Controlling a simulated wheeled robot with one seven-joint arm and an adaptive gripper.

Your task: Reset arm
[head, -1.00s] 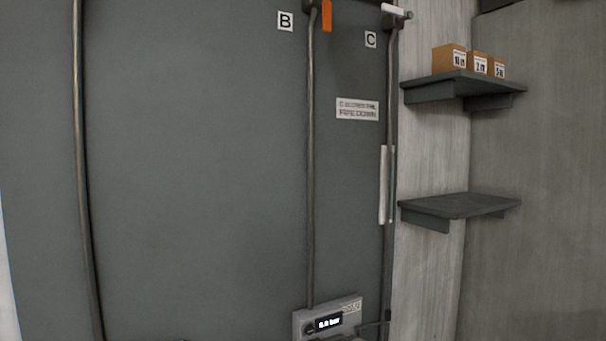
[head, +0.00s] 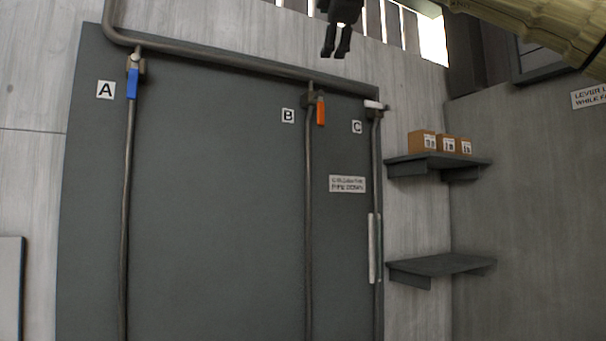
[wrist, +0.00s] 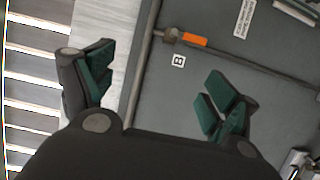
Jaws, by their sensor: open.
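My gripper (head: 336,48) hangs at the top middle of the head view, fingers pointing down, above and in front of the panel. Part of my arm crosses the top right. In the wrist view, the two green-padded fingers of my gripper (wrist: 158,82) are spread apart with nothing between them. The panel with valve B's orange lever (wrist: 195,40) lies beyond them. I cannot tell the exact distance from the fingers to the panel.
A grey panel (head: 220,200) carries pipes and valves: A with a blue lever (head: 132,83), B with an orange lever (head: 320,110), both hanging down, and C with a white lever (head: 374,105) lying sideways. Boxes (head: 422,141) stand on the upper right shelf (head: 428,158); the lower shelf (head: 440,264) is empty.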

